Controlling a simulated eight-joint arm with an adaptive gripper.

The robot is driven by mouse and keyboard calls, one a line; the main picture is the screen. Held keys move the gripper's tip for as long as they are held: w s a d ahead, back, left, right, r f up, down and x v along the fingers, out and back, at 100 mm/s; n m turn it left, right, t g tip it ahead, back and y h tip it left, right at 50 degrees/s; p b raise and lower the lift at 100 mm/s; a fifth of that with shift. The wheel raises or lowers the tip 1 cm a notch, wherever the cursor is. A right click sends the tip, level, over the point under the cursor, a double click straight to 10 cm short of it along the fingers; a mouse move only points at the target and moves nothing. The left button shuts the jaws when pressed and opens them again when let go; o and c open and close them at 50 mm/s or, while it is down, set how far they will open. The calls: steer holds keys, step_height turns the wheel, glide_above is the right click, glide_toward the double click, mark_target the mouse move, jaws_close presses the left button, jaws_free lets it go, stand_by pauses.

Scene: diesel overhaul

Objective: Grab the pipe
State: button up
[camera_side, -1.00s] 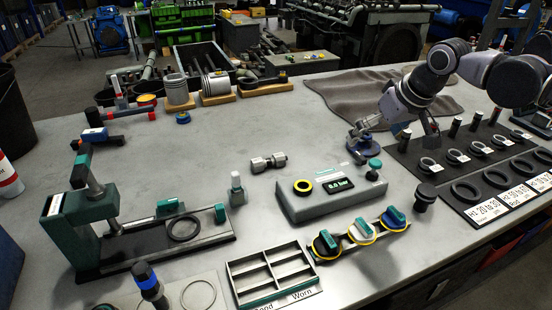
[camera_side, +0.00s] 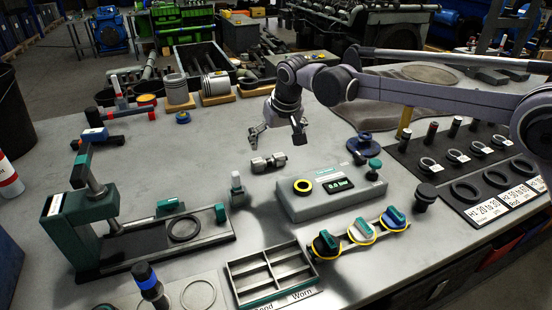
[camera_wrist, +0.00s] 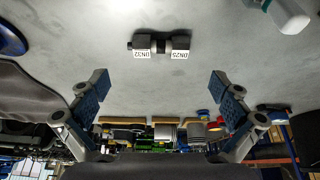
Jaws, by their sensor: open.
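The pipe (camera_side: 268,162) is a short grey metal fitting with a narrower middle, lying on the grey workbench. In the wrist view the pipe (camera_wrist: 162,46) shows two white labels reading DN32 and DN25. My gripper (camera_side: 277,134) is open and empty, above the bench and just behind the pipe in the side view. In the wrist view the two blue-padded fingers of my gripper (camera_wrist: 159,85) are spread wide, and the pipe lies beyond their tips, between them sideways. Nothing touches the pipe.
A gauge box (camera_side: 335,197) with a display stands right of the pipe, and a small white-and-green bottle (camera_side: 237,188) stands left. A blue round stand (camera_side: 365,146) is to the right. Bare bench surrounds the pipe, especially to its left.

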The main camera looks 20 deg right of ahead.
mark_target(269, 161)
steer(key=x, duration=0.4)
steer(key=shift+w+f, duration=0.2)
steer(key=shift+f, duration=0.1)
steer(key=shift+w+x, duration=0.2)
steer(key=shift+x, duration=1.05)
steer(key=shift+w+x, duration=0.15)
steer(key=shift+x, duration=1.1)
steer(key=shift+a+r, duration=0.1)
steer(key=c, duration=1.1)
